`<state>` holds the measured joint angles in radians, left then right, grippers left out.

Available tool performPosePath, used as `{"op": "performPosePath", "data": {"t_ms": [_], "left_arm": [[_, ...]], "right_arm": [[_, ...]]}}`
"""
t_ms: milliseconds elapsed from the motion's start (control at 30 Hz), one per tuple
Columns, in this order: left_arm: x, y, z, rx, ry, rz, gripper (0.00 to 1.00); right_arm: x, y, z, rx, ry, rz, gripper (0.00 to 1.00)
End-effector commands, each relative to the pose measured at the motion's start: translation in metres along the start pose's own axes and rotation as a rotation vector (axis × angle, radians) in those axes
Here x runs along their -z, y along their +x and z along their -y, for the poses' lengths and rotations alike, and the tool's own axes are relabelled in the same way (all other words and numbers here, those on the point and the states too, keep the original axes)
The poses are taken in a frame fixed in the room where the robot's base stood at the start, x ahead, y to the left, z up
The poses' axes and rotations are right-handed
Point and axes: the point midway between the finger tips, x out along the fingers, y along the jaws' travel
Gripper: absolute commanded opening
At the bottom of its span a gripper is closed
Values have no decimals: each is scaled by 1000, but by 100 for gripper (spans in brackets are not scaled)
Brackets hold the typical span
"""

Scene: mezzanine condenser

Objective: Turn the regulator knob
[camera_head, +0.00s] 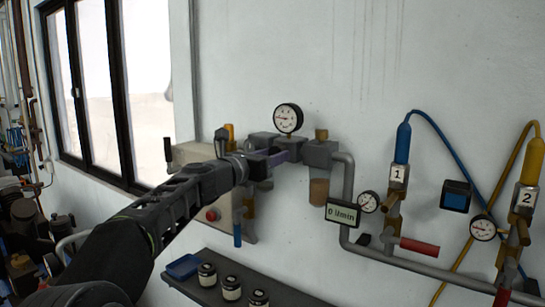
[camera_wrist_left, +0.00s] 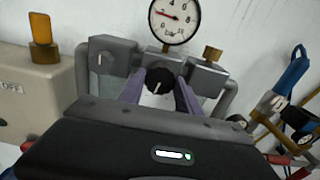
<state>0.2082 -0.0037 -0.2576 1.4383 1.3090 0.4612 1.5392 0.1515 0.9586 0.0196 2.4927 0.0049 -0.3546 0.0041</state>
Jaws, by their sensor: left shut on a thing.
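The regulator knob (camera_wrist_left: 160,81) is a round black knob with a white pointer mark, on the front of the grey regulator body under a pressure gauge (camera_wrist_left: 175,20). My left gripper (camera_wrist_left: 160,92) is shut on the knob, with one purple-grey finger on each side of it. In the head view my left gripper (camera_head: 279,158) reaches the regulator from the left, just below the gauge (camera_head: 288,118), and the knob is hidden there. The needle points toward the upper left in the wrist view. My right gripper is not in view.
A flow display (camera_head: 342,214) reads 0 l/min beside a grey pipe. Two numbered valves, blue 1 (camera_head: 397,173) and yellow 2 (camera_head: 526,198), stand at right. A beige box (camera_head: 190,155) is behind my arm. A dark shelf (camera_head: 215,289) with several jars lies below.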

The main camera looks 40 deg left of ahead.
Motion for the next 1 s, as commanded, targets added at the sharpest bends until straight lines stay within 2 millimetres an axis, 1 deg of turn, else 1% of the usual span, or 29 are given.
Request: {"op": "performPosePath", "data": {"t_ms": [267,467,667,1000], "left_arm": [[1,0,0,-1,35,0,0],[1,0,0,0,119,1,0],[2,0,0,0,260,2,0],[3,0,-1,0,576,2,0]], "right_arm": [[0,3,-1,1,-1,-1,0],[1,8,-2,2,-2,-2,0],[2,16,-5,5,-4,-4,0],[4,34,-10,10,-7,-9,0]]}}
